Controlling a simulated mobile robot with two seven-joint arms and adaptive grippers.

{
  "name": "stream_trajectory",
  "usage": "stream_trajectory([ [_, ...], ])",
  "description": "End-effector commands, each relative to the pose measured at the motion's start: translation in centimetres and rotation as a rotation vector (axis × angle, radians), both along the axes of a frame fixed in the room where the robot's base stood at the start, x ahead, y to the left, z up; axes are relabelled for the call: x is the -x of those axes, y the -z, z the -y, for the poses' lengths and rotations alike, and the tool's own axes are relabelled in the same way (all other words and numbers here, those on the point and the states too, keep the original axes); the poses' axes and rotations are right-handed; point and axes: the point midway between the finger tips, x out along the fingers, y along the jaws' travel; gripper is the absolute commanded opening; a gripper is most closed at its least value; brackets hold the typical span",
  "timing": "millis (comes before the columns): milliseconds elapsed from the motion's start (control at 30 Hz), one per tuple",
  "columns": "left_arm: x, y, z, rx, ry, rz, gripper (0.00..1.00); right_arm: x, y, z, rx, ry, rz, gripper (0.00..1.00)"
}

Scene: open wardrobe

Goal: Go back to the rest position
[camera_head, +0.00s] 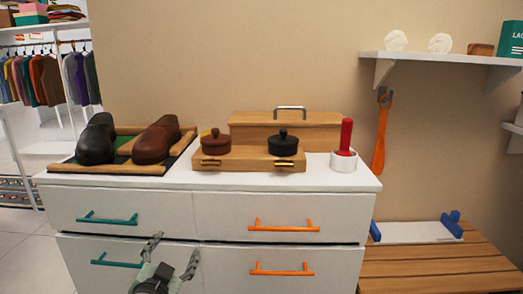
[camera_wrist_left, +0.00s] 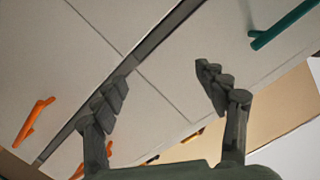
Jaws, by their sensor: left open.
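My left gripper (camera_head: 172,254) is open and empty in front of the white dresser (camera_head: 180,206), close to its left drawers. Its two fingers stand apart in the left wrist view (camera_wrist_left: 165,95), with the drawer fronts behind them. A teal handle (camera_head: 113,263) on the lower left drawer is just left of the gripper. Another teal handle (camera_head: 107,219) sits on the upper left drawer. The drawers look shut or nearly so. My right gripper does not show.
On the dresser top are a tray (camera_head: 160,168) with a black shoe (camera_head: 97,142) and a brown shoe (camera_head: 157,142), a wooden box (camera_head: 250,164) with two tins, and a red-handled tool (camera_head: 346,136) in a white cup. A slatted bench (camera_head: 440,264) stands at the right.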

Motion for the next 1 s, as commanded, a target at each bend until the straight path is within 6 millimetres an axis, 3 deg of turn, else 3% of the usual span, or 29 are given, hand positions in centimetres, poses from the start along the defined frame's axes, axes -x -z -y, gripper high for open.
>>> stream_trajectory([
  [33, 1.7, 3.5, -1.2, 0.028, -0.046, -0.098, 0.73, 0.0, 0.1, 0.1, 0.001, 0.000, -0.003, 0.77],
  [200, 8.9, 13.9, -4.5, 0.105, -0.186, -0.433, 0.73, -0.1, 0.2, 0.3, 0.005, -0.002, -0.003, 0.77],
  [300, 14.4, 19.1, -5.6, 0.144, -0.250, -0.628, 0.73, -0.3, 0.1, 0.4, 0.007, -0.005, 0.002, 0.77],
  [433, 21.7, 24.1, -6.3, 0.184, -0.313, -0.859, 0.73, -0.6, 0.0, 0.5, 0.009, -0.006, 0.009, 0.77],
  [500, 25.0, 25.9, -6.4, 0.202, -0.335, -0.957, 0.73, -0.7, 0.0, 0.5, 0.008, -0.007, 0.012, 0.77],
  [633, 29.2, 27.7, -6.4, 0.223, -0.357, -1.079, 0.73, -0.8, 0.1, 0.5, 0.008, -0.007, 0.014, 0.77],
  [1000, 29.4, 27.8, -6.4, 0.225, -0.358, -1.085, 0.73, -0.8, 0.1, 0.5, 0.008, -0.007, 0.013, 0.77],
])
